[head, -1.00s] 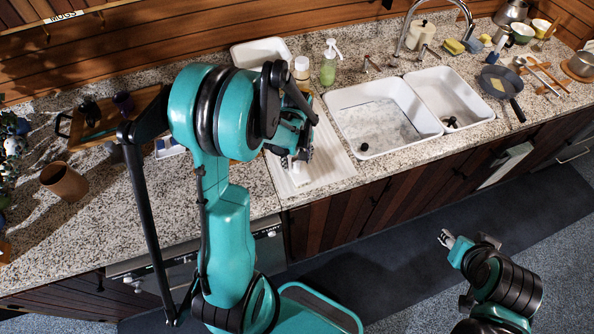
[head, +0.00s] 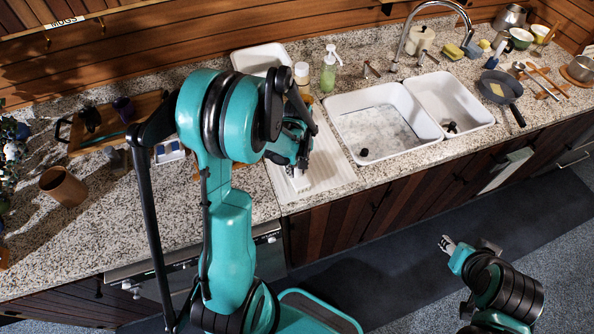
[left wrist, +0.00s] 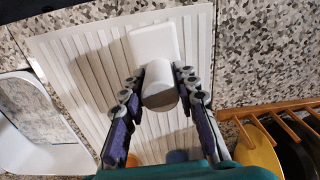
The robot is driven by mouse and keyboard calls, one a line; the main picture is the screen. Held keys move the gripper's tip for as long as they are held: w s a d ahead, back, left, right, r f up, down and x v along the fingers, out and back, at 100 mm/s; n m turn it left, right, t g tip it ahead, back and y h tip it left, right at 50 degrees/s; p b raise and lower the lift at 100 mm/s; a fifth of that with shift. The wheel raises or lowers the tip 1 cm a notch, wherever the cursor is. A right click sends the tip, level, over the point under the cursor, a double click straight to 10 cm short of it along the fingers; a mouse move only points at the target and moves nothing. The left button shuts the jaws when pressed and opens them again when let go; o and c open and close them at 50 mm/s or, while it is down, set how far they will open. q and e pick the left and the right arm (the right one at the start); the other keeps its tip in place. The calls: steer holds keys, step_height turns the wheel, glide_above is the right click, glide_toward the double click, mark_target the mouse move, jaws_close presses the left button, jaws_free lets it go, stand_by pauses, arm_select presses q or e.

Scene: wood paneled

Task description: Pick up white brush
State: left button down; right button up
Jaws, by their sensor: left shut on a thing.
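The white brush (left wrist: 154,40) is on the ribbed white drainboard (left wrist: 85,60), with a flat rectangular part and a thick round handle. My left gripper (left wrist: 160,76) has its two fingers closed against the sides of the handle. In the head view, my left gripper (head: 296,150) is low over the drainboard, and only a small white part of the brush (head: 300,182) shows below it. I cannot tell if the brush touches the drainboard. My right gripper (head: 447,243) is away from the counter, at the lower right, and too small to read.
A white double sink (head: 388,118) lies right of the drainboard. A green soap bottle (head: 329,72) and a white basin (head: 262,57) stand behind it. A wooden rack with plates (left wrist: 262,145) is close to the gripper in the wrist view. A brown cup (head: 63,186) stands far left.

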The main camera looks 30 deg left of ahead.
arm_select(q)
step_height(320, 180, up, 4)
steer(key=shift+f+p, duration=0.2)
steer(key=shift+p, duration=0.2)
steer(key=s+d+r+p, duration=0.1)
steer(key=s+d+r, duration=0.6)
steer(key=d, duration=0.1)
steer(key=shift+s+d+p, duration=0.3)
steer(key=shift+s+d, duration=0.1)
steer(key=c, duration=2.1)
jaws_free()
steer(key=shift+c, duration=0.2)
steer(key=shift+w, duration=0.1)
